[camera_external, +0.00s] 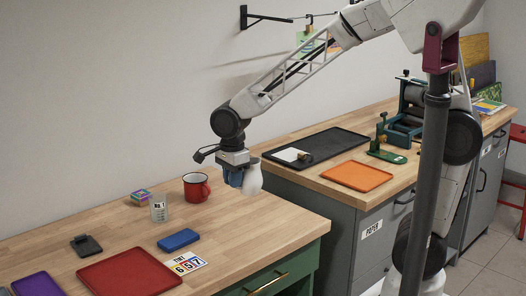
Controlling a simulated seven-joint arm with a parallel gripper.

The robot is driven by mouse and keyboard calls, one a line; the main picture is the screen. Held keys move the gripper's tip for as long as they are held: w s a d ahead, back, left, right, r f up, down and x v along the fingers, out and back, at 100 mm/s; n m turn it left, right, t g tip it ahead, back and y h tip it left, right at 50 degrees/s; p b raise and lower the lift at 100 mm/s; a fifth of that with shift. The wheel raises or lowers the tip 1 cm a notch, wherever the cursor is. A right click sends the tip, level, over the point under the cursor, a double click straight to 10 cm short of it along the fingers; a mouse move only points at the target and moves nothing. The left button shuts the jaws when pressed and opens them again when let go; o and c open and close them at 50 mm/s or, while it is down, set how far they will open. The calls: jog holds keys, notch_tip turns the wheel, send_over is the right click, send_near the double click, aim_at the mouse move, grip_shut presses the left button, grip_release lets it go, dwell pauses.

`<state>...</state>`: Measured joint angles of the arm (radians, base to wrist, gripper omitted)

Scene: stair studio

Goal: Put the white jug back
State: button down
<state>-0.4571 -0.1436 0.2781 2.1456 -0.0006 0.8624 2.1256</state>
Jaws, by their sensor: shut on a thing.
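My gripper (235,177) hangs above the right end of the near wooden bench. It is shut on the white jug (252,178), which shows at the right side of the jaws. The jug is held up, apart from the bench top below it. The jaws hide part of the jug, and its handle cannot be made out.
A red mug (196,187) and a clear cup (159,208) stand left of my gripper. A blue box (178,240), number cards (186,263) and a red tray (129,275) lie in front. The higher bench holds a black tray (325,145) and orange mat (357,176).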

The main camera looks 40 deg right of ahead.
jog(key=s+d+f+n, duration=0.1)
jog(key=s+d, duration=0.1)
jog(key=s, duration=0.4)
jog(key=s+d+f, duration=0.2)
jog(key=s, duration=0.3)
jog(key=shift+s+d+f, duration=0.1)
jog(key=shift+d+f, duration=0.05)
jog(key=shift+f, duration=1.15)
jog(key=shift+s+d+f, duration=0.1)
jog(key=shift+f, duration=1.2)
jog(key=w+a, duration=0.3)
jog(key=w, duration=0.4)
jog(key=w+a+f, duration=0.1)
jog(key=w+a, duration=0.3)
jog(key=w, duration=0.3)
jog(key=shift+w+f, duration=0.2)
jog(key=shift+f, duration=0.05)
jog(key=shift+f, duration=1.75)
jog(key=shift+f, duration=0.15)
